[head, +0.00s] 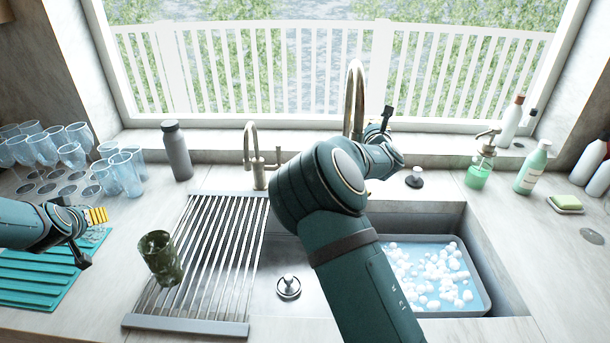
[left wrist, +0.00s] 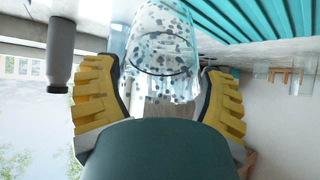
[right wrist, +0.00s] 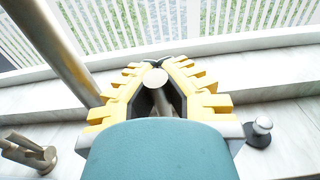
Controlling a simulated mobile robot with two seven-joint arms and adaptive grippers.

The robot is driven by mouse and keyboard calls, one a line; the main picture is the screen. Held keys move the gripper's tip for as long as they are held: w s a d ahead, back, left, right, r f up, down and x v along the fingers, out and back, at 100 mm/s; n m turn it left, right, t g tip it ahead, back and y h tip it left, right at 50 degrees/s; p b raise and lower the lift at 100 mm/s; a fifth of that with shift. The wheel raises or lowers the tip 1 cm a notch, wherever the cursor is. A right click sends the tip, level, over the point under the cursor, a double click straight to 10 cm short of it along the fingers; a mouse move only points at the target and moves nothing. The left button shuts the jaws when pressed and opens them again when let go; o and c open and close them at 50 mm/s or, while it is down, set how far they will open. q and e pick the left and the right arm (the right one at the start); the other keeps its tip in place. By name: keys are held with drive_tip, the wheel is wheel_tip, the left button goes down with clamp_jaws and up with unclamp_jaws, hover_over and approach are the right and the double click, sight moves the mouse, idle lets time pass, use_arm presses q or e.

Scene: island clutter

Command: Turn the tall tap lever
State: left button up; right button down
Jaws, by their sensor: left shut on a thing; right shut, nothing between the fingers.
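The tall tap (head: 354,95) rises behind the sink, its lower part hidden by my right arm in the head view. In the right wrist view its thick pipe (right wrist: 52,45) runs along the left. A round-ended metal rod, seemingly the tap lever (right wrist: 155,78), shows between the bases of my right gripper's fingers. The right gripper (right wrist: 158,65) is shut with its tips together; whether it touches the rod I cannot tell. My left gripper (left wrist: 160,85) is shut on a clear speckled glass (left wrist: 162,45), over the teal mat (head: 35,270) at the left.
A shorter tap (head: 250,155) stands left of the tall one. A dark green glass (head: 160,257) stands on the drying rack (head: 200,262). A foamy basin (head: 475,275) sits in the sink. Bottles (head: 532,168) and a soap dispenser (head: 481,165) stand at the right, clear glasses (head: 73,155) at the left.

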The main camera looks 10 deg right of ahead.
drive_tip(key=c, duration=1.3)
unclamp_jaws()
drive_tip(key=shift+s+a+f, duration=0.1)
drive_tip(key=shift+s+f, duration=0.1)
drive_tip(key=shift+s+a+f+t, duration=0.1)
drive_tip(key=shift+s+t, duration=0.4)
drive_tip(key=shift+t, duration=0.4)
drive_tip(key=shift+s+a+t+h, duration=0.2)
drive_tip(key=shift+s+t+h, duration=0.5)
drive_tip(key=shift+s+t, duration=0.4)
drive_tip(key=shift+w, duration=0.15)
drive_tip(key=shift+f+t, duration=0.1)
drive_tip(key=shift+t, duration=0.2)
